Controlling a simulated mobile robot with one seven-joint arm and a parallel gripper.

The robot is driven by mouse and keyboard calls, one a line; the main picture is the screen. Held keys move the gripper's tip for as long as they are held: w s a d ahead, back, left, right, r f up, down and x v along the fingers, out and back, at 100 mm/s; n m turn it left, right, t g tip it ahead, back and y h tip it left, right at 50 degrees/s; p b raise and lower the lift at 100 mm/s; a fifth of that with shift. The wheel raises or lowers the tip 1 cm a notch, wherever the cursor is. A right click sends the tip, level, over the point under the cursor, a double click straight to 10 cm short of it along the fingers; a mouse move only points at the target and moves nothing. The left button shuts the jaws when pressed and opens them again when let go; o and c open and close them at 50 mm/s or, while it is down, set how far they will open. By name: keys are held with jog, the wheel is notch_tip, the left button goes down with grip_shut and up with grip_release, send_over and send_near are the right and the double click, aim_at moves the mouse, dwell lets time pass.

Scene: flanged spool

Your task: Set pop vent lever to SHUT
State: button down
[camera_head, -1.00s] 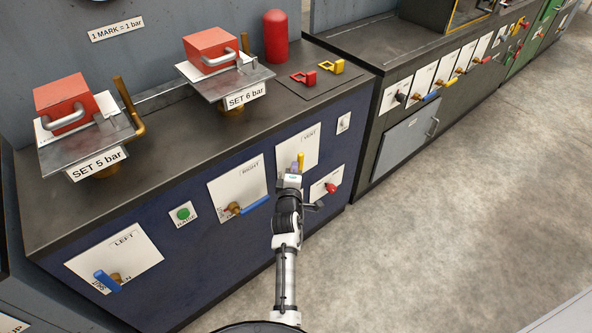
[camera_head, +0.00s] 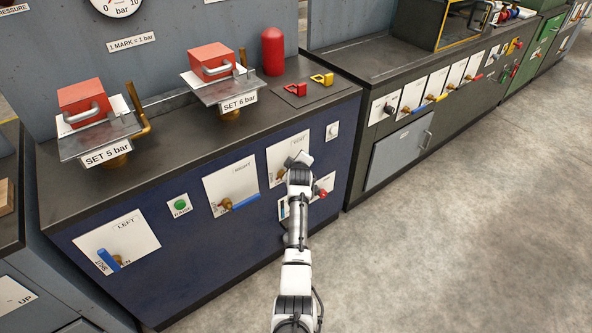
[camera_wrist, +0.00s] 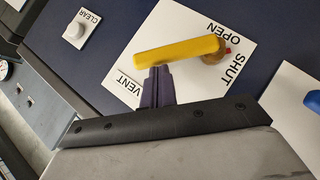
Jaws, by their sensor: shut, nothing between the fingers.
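The vent plate (camera_wrist: 185,25) is white, with VENT, OPEN and SHUT printed on it. Its yellow lever (camera_wrist: 175,52) turns on a brass hub (camera_wrist: 214,52). In the head view the vent plate (camera_head: 274,163) is partly behind my gripper (camera_head: 298,161), and the lever is mostly hidden.
The right plate (camera_head: 216,187) with a blue lever is left of the vent plate. A white CLEAR button (camera_wrist: 74,31) is beside it. A red knob (camera_head: 321,193) sits lower right, close to my arm. Open floor (camera_head: 440,230) lies to the right.

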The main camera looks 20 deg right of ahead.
jog(key=w+d+f+m+g+y+b, duration=0.2)
jog(key=d+f+y+b, duration=0.3)
jog(key=b, duration=0.6)
jog(key=shift+m+g+y, duration=0.3)
jog(key=shift+m+g, duration=0.2)
jog(key=shift+m, duration=0.2)
jog(key=shift+s, duration=0.1)
